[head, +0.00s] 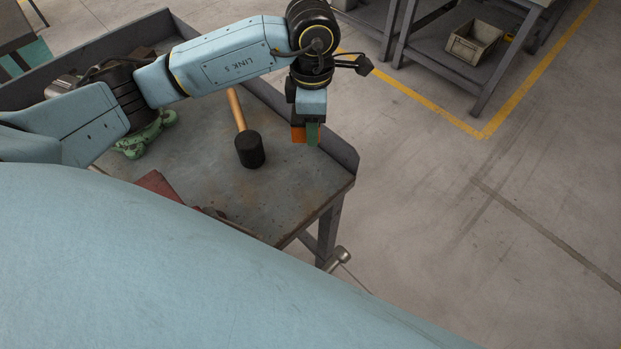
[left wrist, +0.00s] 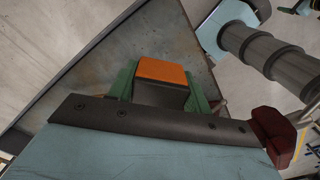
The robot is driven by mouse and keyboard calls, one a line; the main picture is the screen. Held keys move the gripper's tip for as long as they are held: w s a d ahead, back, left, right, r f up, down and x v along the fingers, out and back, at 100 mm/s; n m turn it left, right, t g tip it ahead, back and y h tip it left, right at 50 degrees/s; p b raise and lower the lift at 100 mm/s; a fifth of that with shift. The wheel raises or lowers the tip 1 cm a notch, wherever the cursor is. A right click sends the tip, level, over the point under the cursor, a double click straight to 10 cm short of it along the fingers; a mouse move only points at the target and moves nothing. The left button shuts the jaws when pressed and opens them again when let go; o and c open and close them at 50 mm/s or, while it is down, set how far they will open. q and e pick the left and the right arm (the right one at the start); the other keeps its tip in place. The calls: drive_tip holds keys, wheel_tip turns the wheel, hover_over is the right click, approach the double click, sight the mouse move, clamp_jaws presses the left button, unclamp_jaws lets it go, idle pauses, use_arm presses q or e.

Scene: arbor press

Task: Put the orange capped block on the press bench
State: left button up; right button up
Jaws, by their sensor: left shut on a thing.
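My left gripper (head: 306,135) points down over the right end of the grey metal bench (head: 290,185). Its green fingers are shut on the orange capped block (head: 299,135). In the left wrist view the block's orange cap (left wrist: 162,72) and dark body sit between the two green fingers, with the bench surface (left wrist: 150,35) beyond. The head view does not clearly show whether the block touches the bench or hangs above it. My right gripper is in neither view.
A mallet (head: 250,151) with a black head and wooden handle lies on the bench, left of the gripper. A green metal object (head: 150,136) stands farther left, partly hidden by my arm. A dark red piece (head: 158,184) lies near the front edge. Raised rims edge the bench.

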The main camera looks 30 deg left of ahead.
sight(307, 178)
use_arm(q)
drive_tip(key=n, duration=0.3)
drive_tip(key=f+n, duration=0.1)
drive_tip(key=n, duration=0.3)
drive_tip(key=shift+f+n, duration=0.2)
drive_tip(key=shift+n, duration=0.1)
drive_tip(key=n, duration=0.3)
drive_tip(key=f+n, duration=0.1)
drive_tip(key=n, duration=0.3)
drive_tip(key=shift+s+a+f, duration=0.15)
drive_tip(key=shift+f, duration=0.05)
drive_tip(key=n, duration=0.3)
drive_tip(key=f+n, duration=0.1)
drive_tip(key=n, duration=0.3)
drive_tip(key=shift+s+a+f+p, duration=0.15)
drive_tip(key=shift+f+p, duration=0.05)
drive_tip(key=shift+p, duration=0.1)
wheel_tip(307, 178, down, 11)
drive_tip(key=n, duration=0.5)
drive_tip(key=shift+s+a+n, duration=0.15)
drive_tip(key=shift+n, duration=0.25)
drive_tip(key=shift+f, duration=0.1)
